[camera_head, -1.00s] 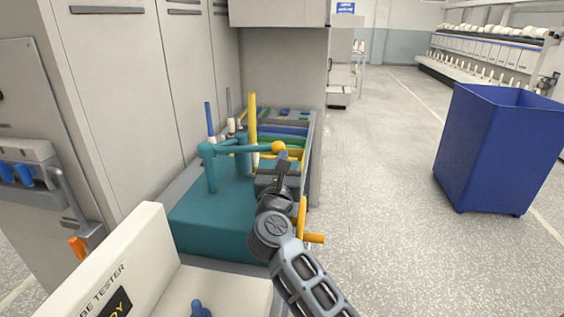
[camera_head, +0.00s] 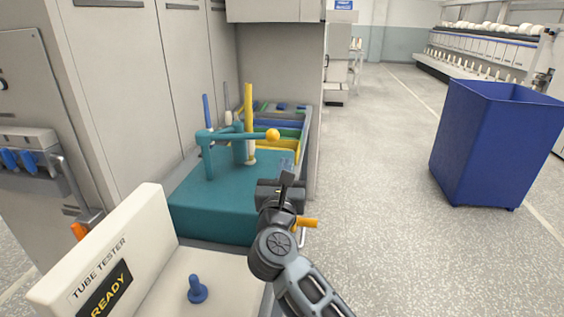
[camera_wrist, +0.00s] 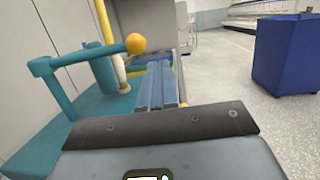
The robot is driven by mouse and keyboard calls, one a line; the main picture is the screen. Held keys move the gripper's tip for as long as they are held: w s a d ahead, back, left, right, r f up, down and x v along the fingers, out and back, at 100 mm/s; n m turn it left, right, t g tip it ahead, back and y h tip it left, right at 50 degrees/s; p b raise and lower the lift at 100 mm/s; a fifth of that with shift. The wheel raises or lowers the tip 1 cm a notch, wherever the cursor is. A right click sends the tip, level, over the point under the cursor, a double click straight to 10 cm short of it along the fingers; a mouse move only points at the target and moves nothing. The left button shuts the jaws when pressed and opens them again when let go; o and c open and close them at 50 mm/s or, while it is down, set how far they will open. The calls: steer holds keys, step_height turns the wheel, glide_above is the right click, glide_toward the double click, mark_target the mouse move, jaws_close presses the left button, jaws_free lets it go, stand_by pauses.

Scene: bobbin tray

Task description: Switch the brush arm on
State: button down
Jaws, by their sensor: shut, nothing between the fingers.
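The brush arm (camera_head: 235,136) is a teal bar on a post, on a teal base block (camera_head: 215,205). It reaches to the right and ends in a yellow-orange ball knob (camera_head: 272,135). In the wrist view the knob (camera_wrist: 136,44) is ahead, left of centre, with the bar (camera_wrist: 85,57) running left from it. My gripper (camera_head: 287,181) is below and right of the knob in the head view, apart from it. It is shut and empty. My wrist hides part of the block's right edge.
A yellow tube (camera_head: 249,105) stands behind the bar. A tray of coloured compartments (camera_head: 282,124) lies beyond. A tube tester (camera_head: 110,260) with a blue peg (camera_head: 197,290) is in front. Tall cabinets stand left. A blue bin (camera_head: 490,145) stands right, with clear floor between.

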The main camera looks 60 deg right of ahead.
steer(key=s+a, duration=0.2)
steer(key=s+a+f+b, duration=0.1)
steer(key=a, duration=0.1)
steer(key=shift+s+a, duration=0.1)
steer(key=shift+s, duration=0.25)
stand_by(0.3)
